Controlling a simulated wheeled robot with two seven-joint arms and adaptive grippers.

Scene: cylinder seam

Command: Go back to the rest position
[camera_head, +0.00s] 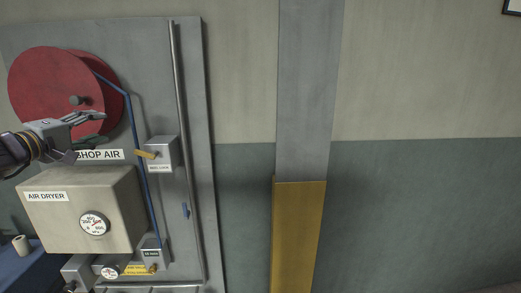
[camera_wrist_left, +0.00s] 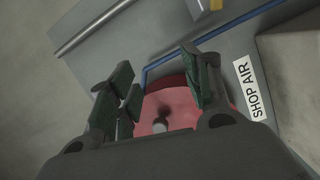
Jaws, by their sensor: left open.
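My left gripper (camera_head: 98,128) comes in from the left in the head view, in front of the lower part of a red hose reel (camera_head: 45,82) and just above the SHOP AIR label (camera_head: 101,155). Its fingers are apart with nothing between them. In the left wrist view the open gripper (camera_wrist_left: 165,88) faces the red reel (camera_wrist_left: 168,108), with the reel's hub showing between the fingers. No contact with the reel can be made out. My right gripper is not in view.
A grey wall panel (camera_head: 150,70) carries a beige air dryer box (camera_head: 85,210) with a gauge, a blue hose (camera_head: 137,150), a small grey box (camera_head: 162,154) with a yellow lever, and a vertical pipe (camera_head: 182,120). A grey and yellow column (camera_head: 300,230) stands right of it.

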